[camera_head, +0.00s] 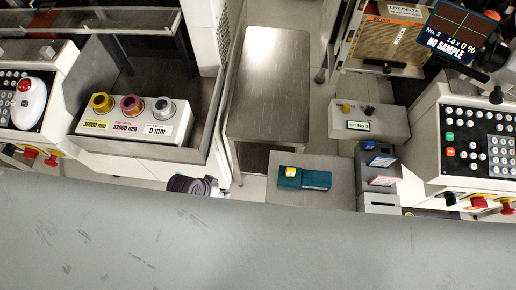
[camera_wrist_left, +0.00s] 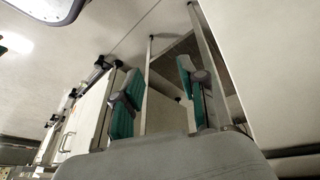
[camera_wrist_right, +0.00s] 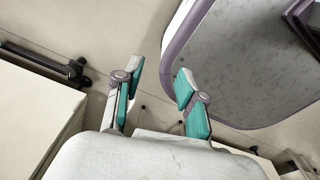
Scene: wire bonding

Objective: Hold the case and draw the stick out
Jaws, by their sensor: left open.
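A small teal case (camera_head: 316,181) lies on a grey stand (camera_head: 270,196) right of centre in the head view. A yellow patch (camera_head: 291,172) shows at its left end. I cannot make out a separate stick. My left gripper (camera_head: 200,186) is low, left of the stand and well apart from the case, partly hidden by a grey surface in front. In the left wrist view its teal-padded fingers (camera_wrist_left: 160,90) are spread with nothing between them. My right gripper is not in the head view; in the right wrist view its fingers (camera_wrist_right: 156,88) are apart and empty.
A metal table (camera_head: 268,85) stands behind the stand. A box with coloured knobs (camera_head: 135,118) is at left. Small blue and pink-labelled packs (camera_head: 382,170) stand right of the case. A button panel (camera_head: 485,145) and a screen (camera_head: 458,35) are at right.

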